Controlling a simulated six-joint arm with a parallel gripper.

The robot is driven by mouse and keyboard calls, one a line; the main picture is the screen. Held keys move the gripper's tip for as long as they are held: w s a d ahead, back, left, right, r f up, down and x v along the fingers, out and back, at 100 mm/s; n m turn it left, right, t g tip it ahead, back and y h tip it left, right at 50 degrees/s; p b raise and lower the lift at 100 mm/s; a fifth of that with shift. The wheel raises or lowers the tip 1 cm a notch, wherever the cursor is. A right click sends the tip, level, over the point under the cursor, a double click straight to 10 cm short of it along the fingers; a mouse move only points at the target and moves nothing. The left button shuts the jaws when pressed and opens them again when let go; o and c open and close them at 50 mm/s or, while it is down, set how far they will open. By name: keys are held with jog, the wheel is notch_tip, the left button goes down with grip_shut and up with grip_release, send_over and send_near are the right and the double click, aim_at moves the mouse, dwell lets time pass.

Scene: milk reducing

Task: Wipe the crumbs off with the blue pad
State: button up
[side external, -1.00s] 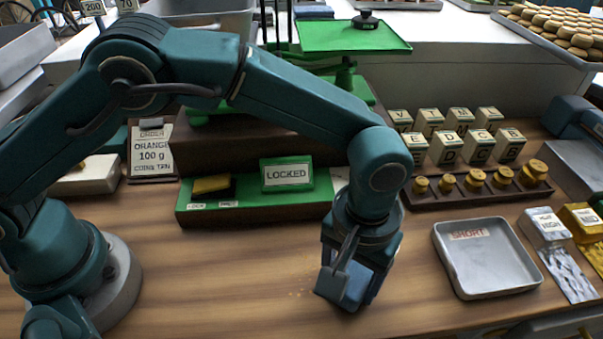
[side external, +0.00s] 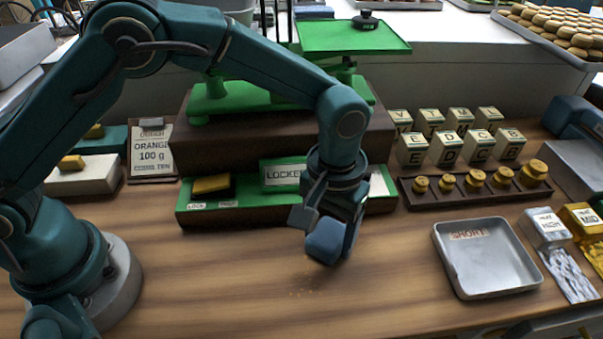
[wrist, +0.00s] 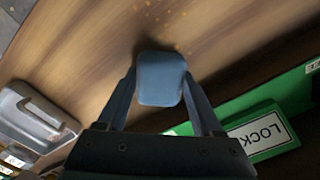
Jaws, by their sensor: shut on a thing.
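The blue pad (side external: 326,241) is held between the fingers of my gripper (side external: 328,222), which is shut on it. In the wrist view the pad (wrist: 161,79) sits between the two finger tips, blue and rounded. The pad appears raised a little above the wooden counter. A few small pale crumbs (side external: 303,293) lie on the counter in front of the pad in the side view. In the wrist view several crumbs (wrist: 172,14) show beyond the pad toward the top edge.
A green panel with a LOCKED sign (side external: 281,176) stands behind my gripper. A metal tray marked SHORT (side external: 447,270) lies to the right, with brass weights in a rack (side external: 408,196) behind it. The counter's front middle (side external: 240,290) is clear apart from the crumbs.

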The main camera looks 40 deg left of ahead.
aim_at(308, 236)
jog(key=shift+s+a, duration=0.2)
jog(key=shift+s, duration=0.2)
jog(key=shift+s+d, duration=3.7)
jog(key=shift+d, duration=0.15)
jog(key=shift+s+a, duration=0.5)
jog(key=shift+a, duration=0.7)
jog(key=shift+w+a, duration=3.5)
jog(key=shift+r, duration=4.05)
